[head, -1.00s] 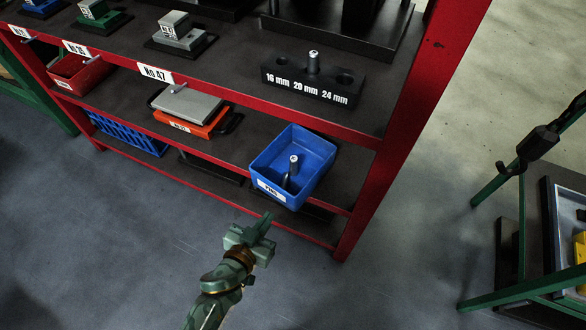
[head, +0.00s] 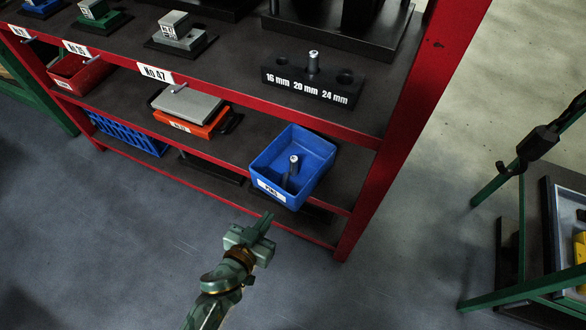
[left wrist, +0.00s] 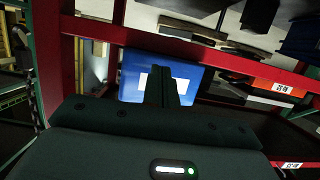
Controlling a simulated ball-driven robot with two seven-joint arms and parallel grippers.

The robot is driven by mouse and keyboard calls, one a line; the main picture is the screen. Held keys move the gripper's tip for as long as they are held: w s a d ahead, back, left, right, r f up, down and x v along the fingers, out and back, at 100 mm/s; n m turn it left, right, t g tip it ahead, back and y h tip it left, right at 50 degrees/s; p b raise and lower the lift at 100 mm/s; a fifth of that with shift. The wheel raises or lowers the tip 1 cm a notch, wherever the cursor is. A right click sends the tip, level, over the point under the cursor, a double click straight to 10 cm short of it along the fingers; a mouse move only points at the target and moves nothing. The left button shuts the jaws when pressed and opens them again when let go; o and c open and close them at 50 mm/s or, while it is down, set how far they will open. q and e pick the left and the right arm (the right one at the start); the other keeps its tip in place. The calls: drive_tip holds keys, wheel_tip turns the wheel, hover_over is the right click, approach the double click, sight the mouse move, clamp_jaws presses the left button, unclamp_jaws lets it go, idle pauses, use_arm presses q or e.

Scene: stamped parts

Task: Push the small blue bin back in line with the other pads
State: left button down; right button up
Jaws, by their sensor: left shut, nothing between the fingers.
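The small blue bin (head: 308,150) sits on the middle shelf of the red rack, near its right post. Its labelled front sticks out past the shelf's front edge. A dark pin with a light top (head: 293,167) stands inside it. My left gripper (head: 265,223) is shut and empty, in front of and below the bin, apart from it in the head view. In the left wrist view the fingers (left wrist: 160,88) point at the bin's blue front (left wrist: 185,72) and cover part of its white label; the gap is hard to judge there. My right gripper is not in view.
An orange bin with a grey plate (head: 187,108) and a red bin (head: 78,72) stand left on that shelf. A black pin block (head: 312,80) is above. The red post (head: 385,150) rises at right. Floor before the rack is clear.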

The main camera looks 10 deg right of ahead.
sight(278, 199)
use_arm(q)
drive_tip(key=shift+w, duration=0.1)
drive_tip(key=shift+w+d, duration=0.55)
drive_tip(key=shift+w, duration=0.15)
drive_tip(key=shift+w+d, duration=0.1)
drive_tip(key=shift+w+d, duration=0.5)
drive_tip(key=shift+w, duration=0.25)
idle(0.4)
drive_tip(key=shift+w+d+b, duration=0.35)
drive_tip(key=shift+w+d, duration=0.25)
drive_tip(key=shift+w, duration=0.2)
drive_tip(key=shift+w, duration=0.1)
